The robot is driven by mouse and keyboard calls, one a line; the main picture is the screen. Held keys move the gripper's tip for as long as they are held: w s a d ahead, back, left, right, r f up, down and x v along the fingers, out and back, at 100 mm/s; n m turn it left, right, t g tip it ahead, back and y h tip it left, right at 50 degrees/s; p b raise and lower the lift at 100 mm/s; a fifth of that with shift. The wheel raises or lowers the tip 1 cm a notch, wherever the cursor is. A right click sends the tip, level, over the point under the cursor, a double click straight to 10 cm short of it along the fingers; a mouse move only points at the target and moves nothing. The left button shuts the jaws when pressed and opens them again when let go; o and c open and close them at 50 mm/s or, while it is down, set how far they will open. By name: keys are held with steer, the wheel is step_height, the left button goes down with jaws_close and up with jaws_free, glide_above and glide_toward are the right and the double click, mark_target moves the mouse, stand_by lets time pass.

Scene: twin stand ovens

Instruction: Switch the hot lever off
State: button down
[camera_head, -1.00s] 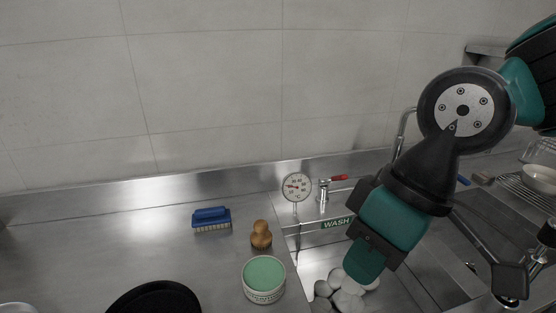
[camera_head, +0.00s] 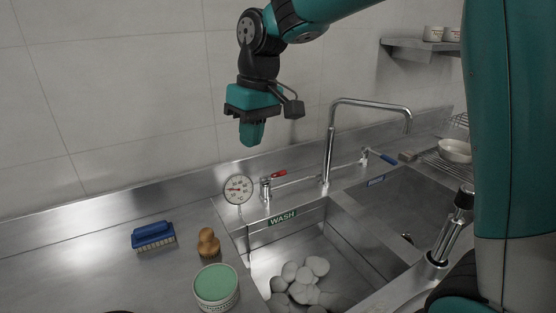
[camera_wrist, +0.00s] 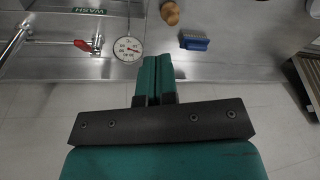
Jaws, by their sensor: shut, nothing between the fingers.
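The hot lever is the red-handled tap lever (camera_head: 279,174) at the back of the sink, left of the faucet. Its red handle points right, away from the thermometer, in the head view. In the wrist view the red lever (camera_wrist: 82,44) lies left of the fingers, pointing left. My gripper (camera_head: 252,135) is shut and empty, hanging above and slightly left of the lever, clear of it. The wrist view shows its two fingers (camera_wrist: 155,75) together. The blue cold lever (camera_head: 388,158) is right of the tall faucet (camera_head: 329,145).
A dial thermometer (camera_head: 238,189) stands close left of the red lever. The WASH basin (camera_head: 345,235) holds several white plates or bowls (camera_head: 300,280). A blue brush (camera_head: 153,236), a wooden brush (camera_head: 208,243) and a green-topped tin (camera_head: 216,284) stand on the left counter.

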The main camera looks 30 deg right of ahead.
steer(key=w+d+f+m+h, duration=0.1)
steer(key=w+d+m, duration=0.1)
steer(key=w+d, duration=0.7)
steer(key=m, duration=0.2)
glide_above(273, 177)
steer(key=w+d, duration=0.2)
step_height(273, 177, down, 4)
steer(key=shift+s+a+r+g+h, duration=0.15)
steer(key=shift+a+r+g+h, duration=0.05)
steer(key=shift+a+g+h, duration=0.1)
step_height(273, 177, down, 10)
steer(key=p, duration=0.3)
steer(key=shift+r, duration=0.15)
steer(key=shift+s+f+p, duration=0.55)
steer(key=shift+s+f, duration=0.05)
steer(key=shift+f, duration=0.3)
steer(key=shift+s+f+p, duration=0.55)
steer(key=shift+f, duration=0.3)
steer(key=shift+f, duration=0.1)
